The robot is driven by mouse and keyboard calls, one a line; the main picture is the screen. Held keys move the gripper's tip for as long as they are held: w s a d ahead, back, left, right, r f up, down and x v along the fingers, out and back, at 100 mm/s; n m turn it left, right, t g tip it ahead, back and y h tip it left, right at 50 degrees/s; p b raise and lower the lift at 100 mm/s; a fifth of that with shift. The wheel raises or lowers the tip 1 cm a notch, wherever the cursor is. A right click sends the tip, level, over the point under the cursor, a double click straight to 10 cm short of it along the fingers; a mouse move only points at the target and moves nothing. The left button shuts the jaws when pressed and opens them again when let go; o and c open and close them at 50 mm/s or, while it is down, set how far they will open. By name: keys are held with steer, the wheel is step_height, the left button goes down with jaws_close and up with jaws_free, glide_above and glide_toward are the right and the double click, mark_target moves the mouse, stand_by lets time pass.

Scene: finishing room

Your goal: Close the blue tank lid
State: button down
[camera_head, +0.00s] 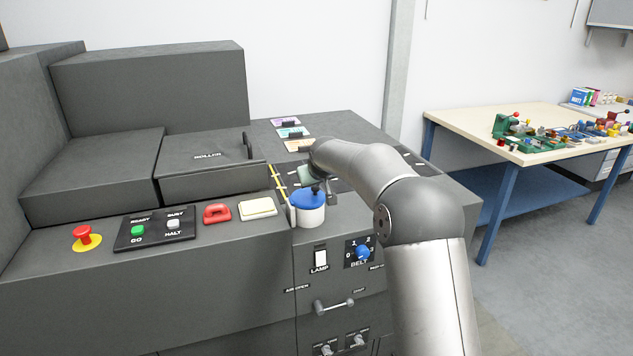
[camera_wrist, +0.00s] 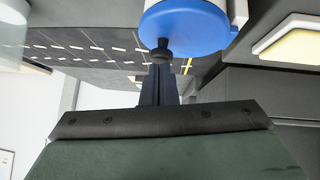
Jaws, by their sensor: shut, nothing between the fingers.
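The blue tank lid (camera_head: 306,201) lies about level over the top of a small white tank (camera_head: 312,220) on the grey machine's counter. I cannot tell whether any gap is left under it.
Left of the tank are a cream pad (camera_head: 258,208), a red handle (camera_head: 217,213) and a button panel (camera_head: 156,228). A blue belt knob (camera_head: 362,252) and a lamp switch (camera_head: 320,259) are on the front face below. A workbench (camera_head: 480,120) stands apart at the right.

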mark_target(315, 197)
steer(key=w+r+v, duration=0.2)
steer(key=v, duration=1.1)
steer(key=s+d+f+m+g, duration=0.1)
steer(key=s+f, duration=0.5)
steer(key=s, duration=0.9)
steer(key=s+d+f+m+g, duration=0.1)
steer(key=s+d+f+g, duration=0.3)
steer(key=s, duration=1.1)
steer(key=s+d+f+m+g+h, duration=0.1)
steer(key=s+d+f, duration=0.4)
steer(key=s, duration=1.1)
step_height(315, 197, down, 3)
steer(key=shift+d+m+g, duration=0.4)
steer(key=shift+m+g, duration=0.1)
steer(key=shift+g, duration=0.6)
